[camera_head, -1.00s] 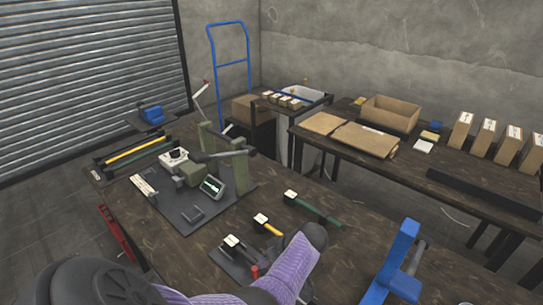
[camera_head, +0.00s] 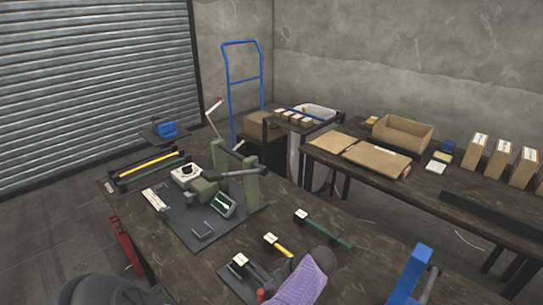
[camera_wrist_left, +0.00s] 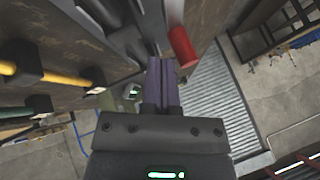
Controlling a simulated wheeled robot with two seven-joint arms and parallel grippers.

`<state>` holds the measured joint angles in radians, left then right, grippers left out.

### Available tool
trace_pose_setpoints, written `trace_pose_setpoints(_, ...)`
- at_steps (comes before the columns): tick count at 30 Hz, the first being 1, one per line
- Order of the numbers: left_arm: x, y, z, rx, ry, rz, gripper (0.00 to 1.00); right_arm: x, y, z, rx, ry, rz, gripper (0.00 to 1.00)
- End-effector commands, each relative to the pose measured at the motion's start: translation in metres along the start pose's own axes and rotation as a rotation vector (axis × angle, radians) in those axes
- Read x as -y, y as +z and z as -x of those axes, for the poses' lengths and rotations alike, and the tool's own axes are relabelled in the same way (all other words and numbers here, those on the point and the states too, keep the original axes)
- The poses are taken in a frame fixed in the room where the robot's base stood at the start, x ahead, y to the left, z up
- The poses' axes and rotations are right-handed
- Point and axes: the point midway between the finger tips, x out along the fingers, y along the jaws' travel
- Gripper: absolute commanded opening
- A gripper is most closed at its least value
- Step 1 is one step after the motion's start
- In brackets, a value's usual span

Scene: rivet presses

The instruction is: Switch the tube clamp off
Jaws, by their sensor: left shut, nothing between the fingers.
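The tube clamp appears to be the dark clamp with a white label (camera_head: 240,261) on the near part of the table, with a red handle (camera_head: 260,295) beside it. My arm partly hides it, so its setting cannot be read. In the left wrist view the red handle (camera_wrist_left: 182,46) is close to the right of my left gripper (camera_wrist_left: 161,64). Its purple fingers are together and empty; I cannot tell whether they touch the handle. In the head view my purple and dark arm covers that area. My right gripper is not in view.
A green press with a small screen (camera_head: 223,204) stands on a dark plate beyond. A yellow-handled tool (camera_head: 277,245) and green-handled tool (camera_head: 325,230) lie near the clamp. A blue upright part (camera_head: 412,272) stands right. Boxes sit on the far table (camera_head: 370,185).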

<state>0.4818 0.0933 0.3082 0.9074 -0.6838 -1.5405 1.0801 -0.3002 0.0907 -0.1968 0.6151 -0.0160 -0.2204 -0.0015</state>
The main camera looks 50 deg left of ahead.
Motion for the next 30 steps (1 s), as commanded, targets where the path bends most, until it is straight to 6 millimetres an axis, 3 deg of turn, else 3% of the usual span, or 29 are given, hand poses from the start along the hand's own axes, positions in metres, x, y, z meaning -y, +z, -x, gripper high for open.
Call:
trace_pose_setpoints(9, 0.0, -0.001, 0.067, 0.0, 0.005, -0.001, 0.0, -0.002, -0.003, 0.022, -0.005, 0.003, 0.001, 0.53)
trace_pose_setpoints(13, 0.0, -0.001, 0.086, -0.001, 0.003, 0.0, 0.0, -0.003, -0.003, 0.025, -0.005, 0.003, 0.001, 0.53)
trace_pose_setpoints(18, 0.0, 0.0, 0.095, 0.0, 0.002, 0.0, 0.0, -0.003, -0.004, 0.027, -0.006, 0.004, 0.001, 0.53)
trace_pose_setpoints(30, 0.0, 0.0, 0.095, 0.0, 0.001, 0.0, 0.0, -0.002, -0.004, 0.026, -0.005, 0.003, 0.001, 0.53)
